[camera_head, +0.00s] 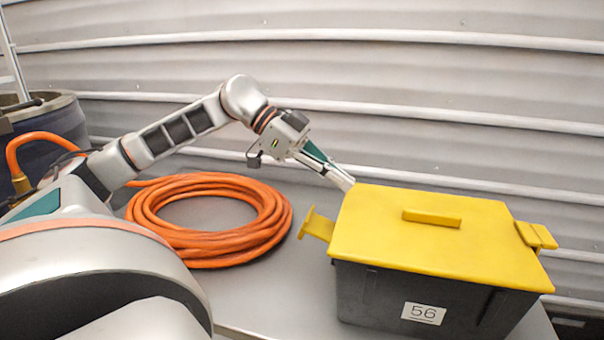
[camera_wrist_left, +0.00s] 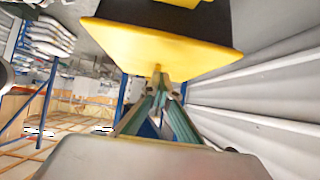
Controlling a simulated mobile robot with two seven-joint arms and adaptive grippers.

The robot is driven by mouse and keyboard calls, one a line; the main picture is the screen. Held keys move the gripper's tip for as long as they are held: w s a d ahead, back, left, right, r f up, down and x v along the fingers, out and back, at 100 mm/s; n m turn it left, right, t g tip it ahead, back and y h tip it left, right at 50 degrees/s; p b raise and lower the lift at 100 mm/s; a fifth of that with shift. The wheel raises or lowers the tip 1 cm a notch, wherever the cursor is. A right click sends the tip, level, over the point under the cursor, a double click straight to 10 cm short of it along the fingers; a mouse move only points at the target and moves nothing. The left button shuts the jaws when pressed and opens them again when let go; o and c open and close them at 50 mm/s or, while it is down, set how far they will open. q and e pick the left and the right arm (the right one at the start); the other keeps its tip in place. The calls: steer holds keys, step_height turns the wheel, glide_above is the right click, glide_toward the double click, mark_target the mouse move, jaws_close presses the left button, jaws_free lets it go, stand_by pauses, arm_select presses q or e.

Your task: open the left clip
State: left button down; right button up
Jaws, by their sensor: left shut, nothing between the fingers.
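A dark grey box (camera_head: 372,296) labelled 56 has a yellow lid (camera_head: 385,230) with a raised handle (camera_head: 432,218). The yellow left clip (camera_head: 317,224) sticks outward from the box's left side, with its wider end away from the lid. My left gripper (camera_head: 345,183) is shut and empty, its tips at the lid's far left corner, behind the left clip. In the left wrist view, the closed fingers (camera_wrist_left: 159,82) point toward the lid (camera_wrist_left: 160,42). A small yellow piece shows at their tips; I cannot tell if they touch it. My right gripper is not in view.
A yellow right clip (camera_head: 537,235) sits on the box's other side. A coiled orange hose (camera_head: 205,255) lies on the grey table (camera_head: 300,285) left of the box. A ribbed grey wall (camera_head: 400,75) stands behind. A dark barrel (camera_head: 45,130) is at far left.

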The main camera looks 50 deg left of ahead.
arm_select(q)
steer(key=s+a+b, duration=0.2)
steer(key=s+a, duration=0.2)
steer(key=a, duration=0.4)
steer(key=shift+s+a+f, duration=0.15)
steer(key=shift+s+f, duration=0.05)
steer(key=shift+s, duration=0.05)
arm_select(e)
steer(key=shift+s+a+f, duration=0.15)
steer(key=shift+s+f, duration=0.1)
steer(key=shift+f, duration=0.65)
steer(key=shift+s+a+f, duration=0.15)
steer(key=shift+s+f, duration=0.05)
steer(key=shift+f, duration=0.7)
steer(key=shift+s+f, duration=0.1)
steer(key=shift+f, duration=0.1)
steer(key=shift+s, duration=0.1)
